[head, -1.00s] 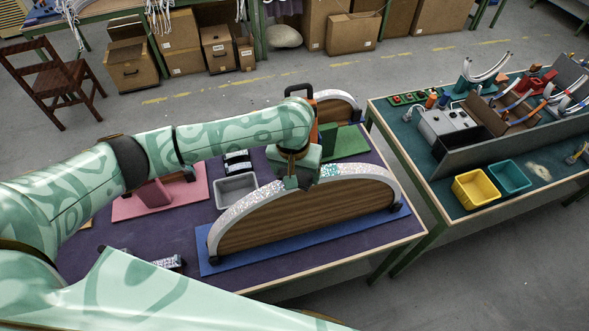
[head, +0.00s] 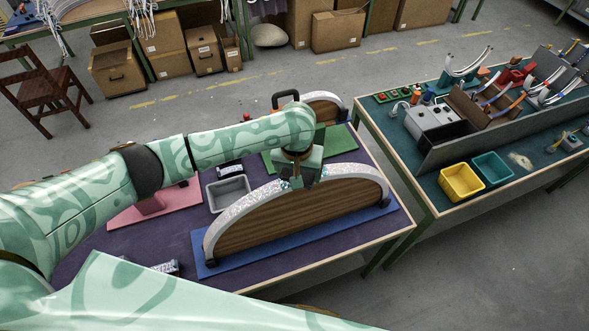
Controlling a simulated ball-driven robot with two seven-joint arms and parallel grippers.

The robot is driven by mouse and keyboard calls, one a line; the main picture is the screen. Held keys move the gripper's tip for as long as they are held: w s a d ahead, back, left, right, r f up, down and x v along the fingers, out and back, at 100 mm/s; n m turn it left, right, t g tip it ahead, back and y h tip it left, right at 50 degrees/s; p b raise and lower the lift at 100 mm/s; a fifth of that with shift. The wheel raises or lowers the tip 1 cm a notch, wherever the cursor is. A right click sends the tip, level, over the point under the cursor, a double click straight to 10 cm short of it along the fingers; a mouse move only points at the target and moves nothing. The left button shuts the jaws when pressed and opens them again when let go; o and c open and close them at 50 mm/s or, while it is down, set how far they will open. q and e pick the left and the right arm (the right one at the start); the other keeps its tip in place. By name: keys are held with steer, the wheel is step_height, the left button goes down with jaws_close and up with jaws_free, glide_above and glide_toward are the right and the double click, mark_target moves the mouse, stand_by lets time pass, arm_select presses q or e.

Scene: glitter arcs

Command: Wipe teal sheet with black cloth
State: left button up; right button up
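A wooden half-round arch (head: 290,222) stands upright on a blue board (head: 206,262). Silvery glitter covers its curved top band (head: 235,209). Teal glitter (head: 286,184) shows on that band just left of my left gripper; I cannot tell the teal sheet's full extent. My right gripper is out of view.
A grey bin (head: 228,193), a pink board (head: 172,207) and a green board (head: 340,140) lie behind the arch on the purple table top (head: 300,270). A second arch (head: 325,105) stands at the back. A side table holds yellow (head: 461,182) and teal bins (head: 493,168).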

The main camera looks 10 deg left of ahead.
arm_select(q)
steer(key=shift+d, duration=0.15)
steer(key=shift+w+d+p, duration=0.2)
steer(key=shift+d+p, duration=0.1)
steer(key=shift+p, duration=0.1)
steer(key=shift+w+d, duration=0.25)
steer(key=shift+d, duration=0.05)
steer(key=shift+w+d+p, duration=0.15)
steer(key=shift+d+p, duration=0.15)
steer(key=shift+w, duration=0.1)
steer(key=shift+w+d, duration=0.2)
steer(key=shift+d, duration=0.2)
steer(key=shift+w+d+p, duration=0.4)
steer(key=shift+w+d, duration=0.3)
steer(key=shift+d, duration=0.3)
steer(key=shift+s+a, duration=0.1)
steer(key=shift+a, duration=0.1)
